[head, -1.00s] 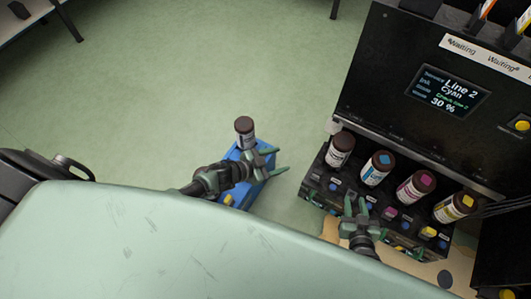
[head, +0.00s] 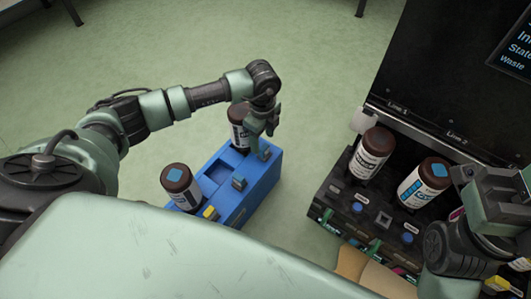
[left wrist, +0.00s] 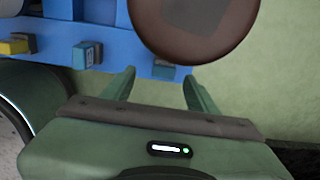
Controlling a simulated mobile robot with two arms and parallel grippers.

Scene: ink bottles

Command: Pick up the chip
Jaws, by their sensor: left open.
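Small chips sit along the near-right side of the blue crate: a yellow one (head: 210,213), a grey-blue one (head: 239,184) and a blue one (head: 263,151) at the far end. In the left wrist view that end chip (left wrist: 164,72) lies between the spread fingertips, partly covered by a bottle's brown cap (left wrist: 192,22). My left gripper (head: 258,125) is open and empty, pointing down above the crate's far end, beside the dark-capped bottle (head: 238,127). I cannot tell whether it touches the chip. My right gripper (head: 490,195) is at the right edge, its jaw state unclear.
The blue crate (head: 265,182) stands on the green floor and also holds a blue-marked bottle (head: 181,187) at its near end. The black machine (head: 440,85) at right carries bottles (head: 372,153) on its ledge. Floor between crate and machine is clear.

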